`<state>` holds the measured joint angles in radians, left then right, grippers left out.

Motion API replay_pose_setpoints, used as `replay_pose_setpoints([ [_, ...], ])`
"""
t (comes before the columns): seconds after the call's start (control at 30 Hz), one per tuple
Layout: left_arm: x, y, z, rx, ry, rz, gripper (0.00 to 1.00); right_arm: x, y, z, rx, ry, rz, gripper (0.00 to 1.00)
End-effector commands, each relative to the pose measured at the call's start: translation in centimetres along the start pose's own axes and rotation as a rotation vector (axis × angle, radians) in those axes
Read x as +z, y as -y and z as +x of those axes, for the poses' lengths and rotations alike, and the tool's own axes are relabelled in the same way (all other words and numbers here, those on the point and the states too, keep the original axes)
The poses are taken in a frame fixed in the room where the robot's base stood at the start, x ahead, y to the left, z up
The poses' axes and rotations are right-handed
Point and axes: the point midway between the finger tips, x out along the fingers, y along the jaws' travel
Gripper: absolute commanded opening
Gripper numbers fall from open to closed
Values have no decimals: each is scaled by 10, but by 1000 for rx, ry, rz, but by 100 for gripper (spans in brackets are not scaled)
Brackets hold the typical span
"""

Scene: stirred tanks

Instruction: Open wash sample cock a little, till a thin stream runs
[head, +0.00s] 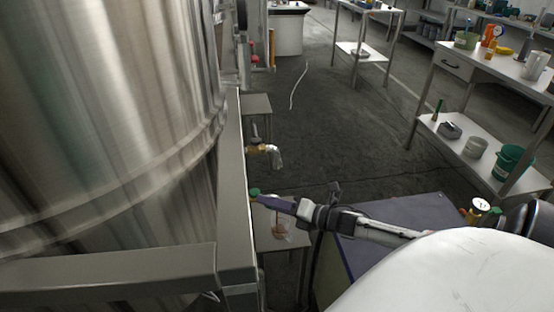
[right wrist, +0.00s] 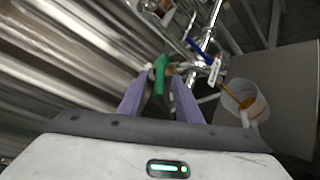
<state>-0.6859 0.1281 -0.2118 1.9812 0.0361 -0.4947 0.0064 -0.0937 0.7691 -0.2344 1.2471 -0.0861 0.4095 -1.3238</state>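A sample cock with a green handle (right wrist: 161,76) is in the right wrist view. The green also shows in the head view (head: 254,193), beside the tank stand. My right gripper (right wrist: 162,84) has its two purple fingers apart, one on each side of the green handle; I cannot tell whether they touch it. In the head view the right gripper (head: 265,200) reaches in from the right, its tips at the green handle. A clear cup (right wrist: 243,100) with something orange in it is right of the cock. I can make out no stream. My left gripper is out of view.
A large steel tank (head: 100,110) fills the left, on a metal frame (head: 232,190). Another brass cock (head: 262,149) is farther along it. A blue-handled valve (right wrist: 194,45) lies beyond the green one. A workbench (head: 500,62) stands right; the floor (head: 340,125) between is mostly clear.

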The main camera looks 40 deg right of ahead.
Motion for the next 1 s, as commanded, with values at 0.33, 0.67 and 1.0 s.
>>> replay_pose_setpoints([
  [0.33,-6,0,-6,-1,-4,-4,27,-1,0,-52,-4,-3,-1,31],
  [0.67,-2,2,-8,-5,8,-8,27,0,1,-97,-3,-1,1,31],
  [1.0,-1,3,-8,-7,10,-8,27,0,0,-102,-1,0,0,31],
])
